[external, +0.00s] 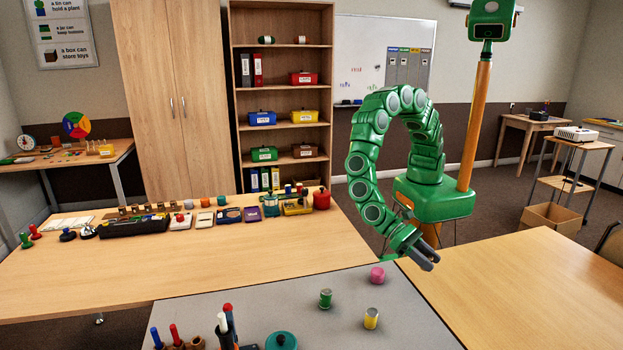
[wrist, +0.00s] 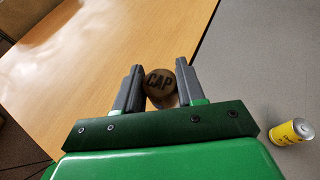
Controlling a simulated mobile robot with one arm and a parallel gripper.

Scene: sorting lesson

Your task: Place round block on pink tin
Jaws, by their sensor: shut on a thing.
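My gripper (external: 427,257) is above the grey table's right edge, up and right of the pink tin (external: 377,275) in the external view. The block cannot be made out in the external view. The pink tin stands on the grey table, apart from the gripper. It does not show in the wrist view.
A green tin (external: 326,298) and a yellow tin (external: 371,318) stand near the pink tin; the yellow one also shows in the wrist view (wrist: 291,131). Pen holders (external: 224,337) and a teal round thing (external: 281,341) are at the front. A bare wooden table (external: 530,285) adjoins on the right.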

